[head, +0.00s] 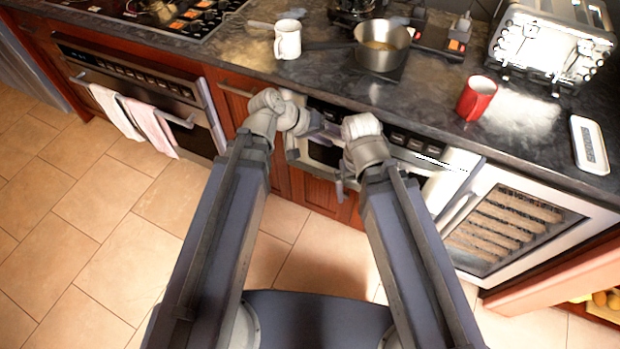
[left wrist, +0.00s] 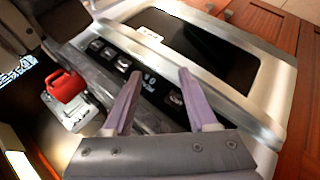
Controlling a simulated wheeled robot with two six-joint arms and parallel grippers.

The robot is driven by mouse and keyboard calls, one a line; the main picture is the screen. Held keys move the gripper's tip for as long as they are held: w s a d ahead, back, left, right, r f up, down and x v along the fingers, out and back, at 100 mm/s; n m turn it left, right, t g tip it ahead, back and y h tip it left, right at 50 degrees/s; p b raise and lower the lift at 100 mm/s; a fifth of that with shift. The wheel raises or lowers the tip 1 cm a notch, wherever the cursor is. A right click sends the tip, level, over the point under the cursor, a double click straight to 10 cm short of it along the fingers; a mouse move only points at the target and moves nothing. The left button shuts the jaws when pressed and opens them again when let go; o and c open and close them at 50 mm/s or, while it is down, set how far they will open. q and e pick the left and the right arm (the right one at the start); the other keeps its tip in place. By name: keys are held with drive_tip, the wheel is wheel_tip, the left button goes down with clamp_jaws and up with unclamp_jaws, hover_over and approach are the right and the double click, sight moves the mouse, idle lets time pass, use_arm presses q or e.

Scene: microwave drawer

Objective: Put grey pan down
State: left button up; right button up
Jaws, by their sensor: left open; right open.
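The grey pan (head: 383,46) is a round metal saucepan with something yellowish-brown inside. It stands upright on the dark countertop at the back centre in the head view, with its dark handle pointing left. My left gripper (head: 312,122) is in front of the counter, below and left of the pan and apart from it. In the left wrist view its two purple-grey fingers (left wrist: 160,74) are spread with nothing between them. My right gripper (head: 342,186) is lower, in front of the drawer appliance, and partly hidden by its own wrist. It is open, clear of the pan.
A white mug (head: 287,39) stands left of the pan. A red mug (head: 477,98) and a toaster (head: 552,45) are to its right. The built-in appliance front (head: 325,152) is close behind both grippers. Bare dark counter (head: 420,100) lies between pan and red mug.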

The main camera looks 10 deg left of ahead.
use_arm(q)
drive_tip(key=s+a+f+m+g+y, duration=0.2)
drive_tip(key=s+f+y, duration=0.1)
drive_tip(key=s+y, duration=0.1)
drive_tip(key=s+a+f+m+g+y, duration=0.1)
drive_tip(key=s+a+f+g+y, duration=0.1)
drive_tip(key=s+y, duration=0.3)
drive_tip(key=shift+s+a+f+m+y, duration=0.35)
drive_tip(key=shift+s+f, duration=0.3)
drive_tip(key=shift+s, duration=0.35)
drive_tip(key=shift+d, duration=0.1)
wheel_tip(320, 180, up, 6)
drive_tip(key=p, duration=0.5)
drive_tip(key=shift+f, duration=0.2)
